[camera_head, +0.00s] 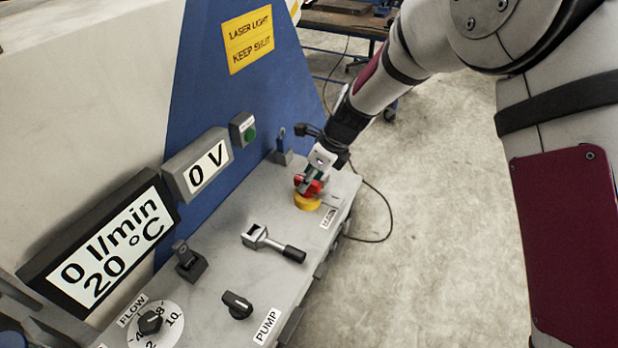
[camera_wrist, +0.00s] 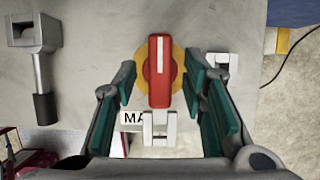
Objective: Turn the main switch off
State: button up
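The main switch is a red handle (camera_head: 312,188) on a round yellow base (camera_head: 306,203), at the far corner of the grey panel beside a label (camera_head: 328,218). In the wrist view the red handle (camera_wrist: 159,86) points up and down the picture, with a white stripe on its upper half and the yellow base (camera_wrist: 176,66) behind it. My gripper (camera_wrist: 161,82) is open, with one green-padded finger on each side of the handle. Gaps show on both sides. In the head view my gripper (camera_head: 318,172) partly hides the switch.
A lever with a black grip (camera_head: 274,244) lies nearer on the panel, with a pump knob (camera_head: 237,304) and a flow dial (camera_head: 150,322). Displays (camera_head: 198,165) and a green button (camera_head: 250,132) line the wall behind. A pale bracket (camera_wrist: 160,130) sits below the switch in the wrist view.

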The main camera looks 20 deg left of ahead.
jog(key=shift+a+f, duration=0.1)
jog(key=shift+f, duration=0.2)
grip_shut()
